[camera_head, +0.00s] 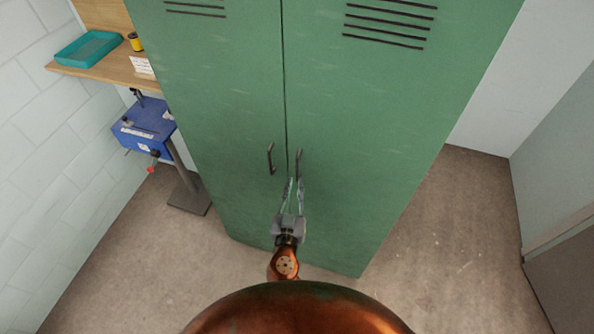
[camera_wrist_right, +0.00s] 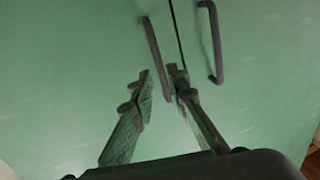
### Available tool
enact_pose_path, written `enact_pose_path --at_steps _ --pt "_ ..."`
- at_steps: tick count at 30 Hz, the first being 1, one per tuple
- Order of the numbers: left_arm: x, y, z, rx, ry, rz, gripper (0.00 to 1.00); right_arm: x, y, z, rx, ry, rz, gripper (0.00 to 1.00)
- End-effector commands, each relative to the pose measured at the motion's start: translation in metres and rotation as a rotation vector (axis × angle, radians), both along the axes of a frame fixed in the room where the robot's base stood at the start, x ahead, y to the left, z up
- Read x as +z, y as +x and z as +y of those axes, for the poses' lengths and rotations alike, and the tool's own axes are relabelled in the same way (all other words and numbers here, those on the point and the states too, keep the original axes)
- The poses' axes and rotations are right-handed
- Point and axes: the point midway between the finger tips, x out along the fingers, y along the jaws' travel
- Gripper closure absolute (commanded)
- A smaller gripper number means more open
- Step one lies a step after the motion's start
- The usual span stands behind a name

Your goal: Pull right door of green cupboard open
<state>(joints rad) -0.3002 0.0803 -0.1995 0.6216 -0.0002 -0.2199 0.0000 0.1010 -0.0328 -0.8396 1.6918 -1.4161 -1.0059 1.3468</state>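The green cupboard stands ahead with its left door (camera_head: 225,110) and right door (camera_head: 345,120) shut, a thin seam between them. The right door's dark bar handle (camera_head: 299,162) is just right of the seam. My right gripper (camera_head: 296,183) is open, its fingertips at the handle's lower end. In the right wrist view, the two fingers (camera_wrist_right: 162,85) are apart, and one end of a handle (camera_wrist_right: 156,55) reaches between them; I cannot tell whether they touch it. The left door's handle (camera_head: 270,158) is free. My left gripper is not in view.
A wooden shelf (camera_head: 112,68) with a teal tray (camera_head: 88,48) and a blue device on a stand (camera_head: 143,125) are left of the cupboard. Floor (camera_head: 450,240) is clear to the right, before a grey panel (camera_head: 560,170).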

Motion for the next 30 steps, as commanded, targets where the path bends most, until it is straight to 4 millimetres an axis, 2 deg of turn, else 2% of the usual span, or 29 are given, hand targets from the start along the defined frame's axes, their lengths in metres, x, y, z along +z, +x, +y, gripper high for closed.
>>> enact_pose_path --at_steps 6,12,23,30 --pt "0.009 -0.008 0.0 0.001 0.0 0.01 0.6 0.003 0.036 -0.004 0.001 -0.003 -0.001 0.85" --pt "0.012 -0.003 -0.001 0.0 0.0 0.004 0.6 0.001 0.057 -0.007 0.001 -0.002 0.001 0.85" --pt "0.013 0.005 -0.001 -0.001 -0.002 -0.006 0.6 -0.001 0.062 -0.008 0.001 -0.002 0.003 0.86" --pt "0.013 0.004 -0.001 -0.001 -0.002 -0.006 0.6 -0.001 0.062 -0.008 0.001 -0.002 0.003 1.0"
